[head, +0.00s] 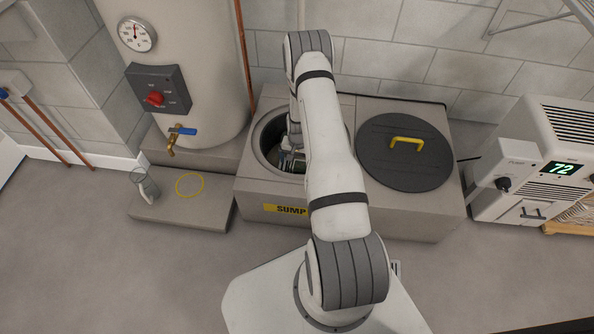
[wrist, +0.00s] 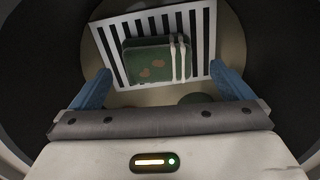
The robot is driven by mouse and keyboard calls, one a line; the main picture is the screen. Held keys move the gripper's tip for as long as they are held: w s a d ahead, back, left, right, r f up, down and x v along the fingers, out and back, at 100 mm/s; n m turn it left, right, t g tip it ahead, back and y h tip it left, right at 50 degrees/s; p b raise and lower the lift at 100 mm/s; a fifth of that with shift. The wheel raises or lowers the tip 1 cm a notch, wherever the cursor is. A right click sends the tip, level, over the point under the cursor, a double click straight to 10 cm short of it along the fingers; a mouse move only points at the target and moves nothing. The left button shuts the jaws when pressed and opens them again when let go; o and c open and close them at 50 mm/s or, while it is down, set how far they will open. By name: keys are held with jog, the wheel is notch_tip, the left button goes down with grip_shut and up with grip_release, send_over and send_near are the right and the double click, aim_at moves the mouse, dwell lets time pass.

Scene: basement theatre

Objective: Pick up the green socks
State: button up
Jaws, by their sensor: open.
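A dark green rounded shape (wrist: 196,99) shows partly below the panel, mostly hidden by my gripper body. My gripper (wrist: 160,70) is open and empty, its blue fingers on either side of the green item, apart from it. In the head view my gripper reaches down into the round sump opening, mostly hidden by my arm.
The sump box (head: 270,187) has an open round pit at left, whose wall surrounds my gripper. A dark lid (head: 405,165) with a yellow handle covers its right side. A water heater (head: 185,60), a low slab (head: 175,212) with a glass (head: 144,184), and a dehumidifier (head: 535,165) stand nearby.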

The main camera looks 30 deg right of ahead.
aim_at(299, 165)
jog(key=f+b, duration=0.2)
jog(key=f, duration=0.3)
jog(key=shift+d+b, duration=0.2)
jog(key=shift+b, duration=0.1)
jog(key=shift+r, duration=0.1)
jog(key=c, duration=0.9)
